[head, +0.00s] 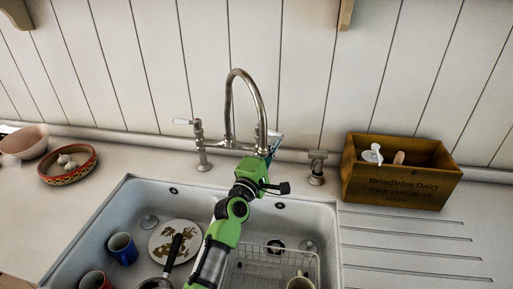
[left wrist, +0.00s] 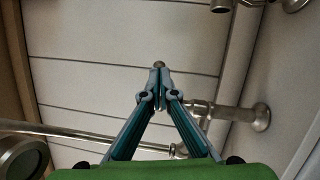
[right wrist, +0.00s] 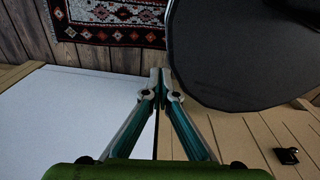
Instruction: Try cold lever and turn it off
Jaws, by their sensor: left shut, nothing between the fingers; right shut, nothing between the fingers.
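The metal bridge tap (head: 232,146) stands behind the sink with a tall curved spout. Its left lever (head: 182,122) has a white handle pointing left. The tap's right side is mostly hidden behind my left gripper (head: 273,143), so I cannot tell which way any lever there points. In the left wrist view my left gripper (left wrist: 159,72) is shut and empty. A small round metal end shows at its fingertips; I cannot tell whether they touch. A metal pipe with a round flange (left wrist: 262,117) is right of the fingers. My right gripper (right wrist: 160,76) is shut and empty, away from the sink.
The sink (head: 110,215) holds a blue mug (head: 123,247), a red mug (head: 94,281), a dirty plate (head: 164,250), a pan and a wire rack (head: 250,272). A wooden crate (head: 400,195) and a metal fitting (head: 316,170) stand right. Bowls (head: 68,175) sit left.

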